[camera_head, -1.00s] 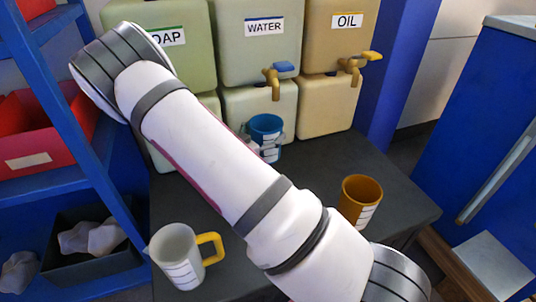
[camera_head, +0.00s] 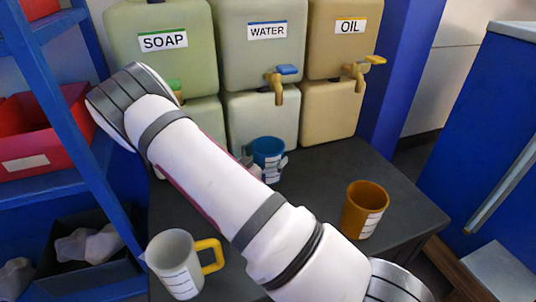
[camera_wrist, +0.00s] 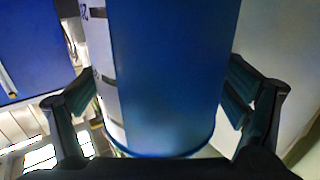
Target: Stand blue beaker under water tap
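The blue beaker (camera_head: 268,150) with a white scale label is upright in front of the water container (camera_head: 258,118), below and slightly left of the water tap (camera_head: 278,90) in the head view. Its base is partly hidden by my arm, so I cannot tell whether it touches the table. In the wrist view the beaker (camera_wrist: 170,80) fills the middle. My gripper (camera_wrist: 165,92) has a finger against each side of it and is shut on it. The tap has a blue handle and a brass-coloured spout.
The soap tank (camera_head: 160,60) and oil tank (camera_head: 345,45) flank the water tank. An orange mug (camera_head: 362,210) stands right on the dark table (camera_head: 325,165). A white mug with yellow handle (camera_head: 175,262) stands front left. A blue shelf (camera_head: 70,130) borders the left.

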